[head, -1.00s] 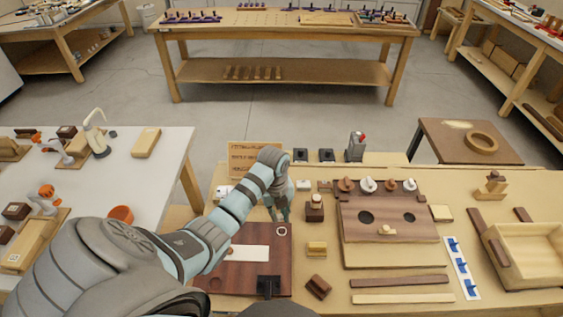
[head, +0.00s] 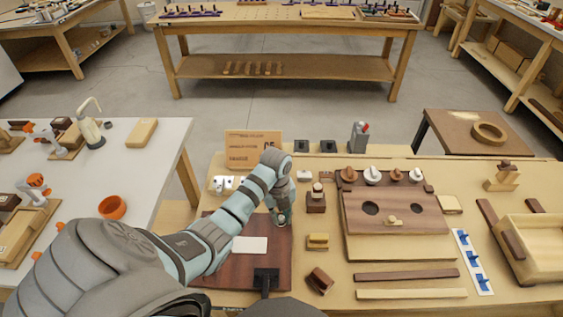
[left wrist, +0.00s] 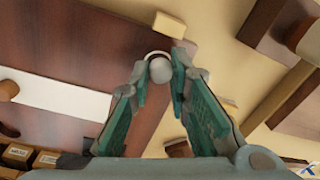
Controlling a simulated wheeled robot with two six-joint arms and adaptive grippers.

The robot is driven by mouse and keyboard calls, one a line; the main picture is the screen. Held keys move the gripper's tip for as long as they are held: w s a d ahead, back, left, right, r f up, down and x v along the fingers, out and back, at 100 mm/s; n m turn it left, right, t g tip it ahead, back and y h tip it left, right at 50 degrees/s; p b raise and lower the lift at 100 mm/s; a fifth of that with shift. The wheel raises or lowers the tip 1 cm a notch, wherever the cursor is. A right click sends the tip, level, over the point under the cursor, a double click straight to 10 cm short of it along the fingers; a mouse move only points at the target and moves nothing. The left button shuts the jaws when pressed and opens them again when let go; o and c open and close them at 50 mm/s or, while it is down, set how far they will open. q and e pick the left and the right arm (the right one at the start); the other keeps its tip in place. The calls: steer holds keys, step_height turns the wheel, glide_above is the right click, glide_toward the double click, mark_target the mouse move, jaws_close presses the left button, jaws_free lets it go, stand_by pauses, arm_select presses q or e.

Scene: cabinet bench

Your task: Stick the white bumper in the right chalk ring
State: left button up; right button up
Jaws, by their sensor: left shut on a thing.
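A dark brown board (head: 219,270) lies on the bench with a white strip (head: 250,245) on it. My left gripper (head: 281,222) is above the board's back right corner. In the left wrist view, the left gripper (left wrist: 160,75) is shut on the small round white bumper (left wrist: 160,70), held between its fingertips. A pale arc of the right chalk ring (left wrist: 157,54) shows just behind the bumper. The bumper appears over or at the ring; I cannot tell whether it touches the board. The fingers hide part of the ring. My right gripper is not in view.
A brown block with a white top (head: 316,199) and a yellow-topped block (head: 318,242) stand right of the board. A panel with holes and knobs (head: 395,210) lies further right. A wooden sign (head: 252,150) stands behind.

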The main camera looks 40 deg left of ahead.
arm_select(q)
steer(key=shift+s, duration=0.1)
steer(key=shift+p, duration=0.45)
steer(key=shift+p, duration=0.35)
stand_by(0.3)
steer(key=shift+o, duration=0.3)
jaws_close()
steer(key=shift+f+b, duration=0.3)
steer(key=shift+f, duration=0.05)
steer(key=shift+s+d+p, duration=0.1)
steer(key=shift+s+p, duration=0.05)
steer(key=shift+p, duration=0.45)
stand_by(1.6)
